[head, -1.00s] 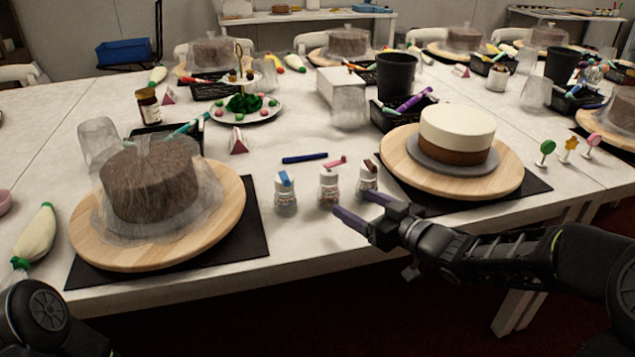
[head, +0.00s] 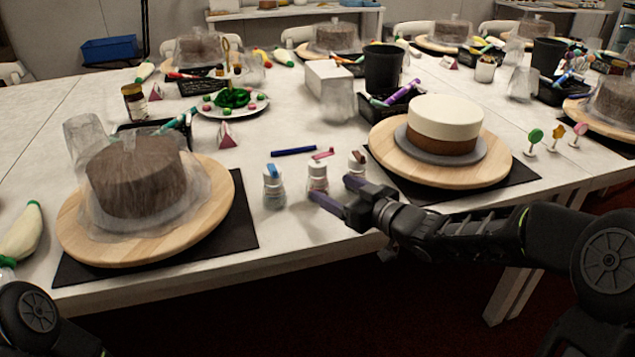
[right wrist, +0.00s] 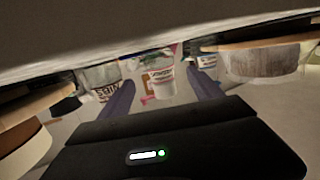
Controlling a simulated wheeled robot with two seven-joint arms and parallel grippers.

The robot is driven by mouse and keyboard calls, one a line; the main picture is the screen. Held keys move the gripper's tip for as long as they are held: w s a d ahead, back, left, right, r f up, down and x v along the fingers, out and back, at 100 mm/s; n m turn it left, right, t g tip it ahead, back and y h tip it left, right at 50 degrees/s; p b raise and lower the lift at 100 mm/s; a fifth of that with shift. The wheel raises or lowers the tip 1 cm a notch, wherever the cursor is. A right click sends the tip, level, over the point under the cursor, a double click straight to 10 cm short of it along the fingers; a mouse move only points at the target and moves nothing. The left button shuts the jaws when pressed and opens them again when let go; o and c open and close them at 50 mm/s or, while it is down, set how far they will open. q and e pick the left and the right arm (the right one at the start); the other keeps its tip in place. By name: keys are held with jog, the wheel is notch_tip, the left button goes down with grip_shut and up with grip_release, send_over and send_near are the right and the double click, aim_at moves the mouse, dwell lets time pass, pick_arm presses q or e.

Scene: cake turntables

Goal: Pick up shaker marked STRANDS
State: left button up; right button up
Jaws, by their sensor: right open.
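Three small white shakers stand in a row near the table's front edge: one with a blue lid (head: 274,188), one with a pink lid (head: 318,177) and one with a dark red lid (head: 357,162). Their labels are too small to read in the head view. My right gripper (head: 331,189) is open and empty, its purple fingers just in front of the pink-lidded and red-lidded shakers. In the right wrist view a shaker (right wrist: 161,80) shows between the fingers, with others to the left (right wrist: 102,84) and right (right wrist: 207,61); I cannot read STRANDS for certain. My left gripper is out of view.
A wrapped cake on a wooden turntable (head: 215,196) stands left of the shakers. A white-topped cake (head: 445,122) on another turntable stands to the right. A blue pen (head: 294,151) lies behind the shakers. The table's front edge is close below my gripper.

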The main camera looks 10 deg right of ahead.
aim_at(325, 184)
jog(key=x, duration=0.4)
jog(key=shift+a+b, duration=0.1)
jog(key=shift+b, duration=0.3)
grip_shut()
dwell(0.8)
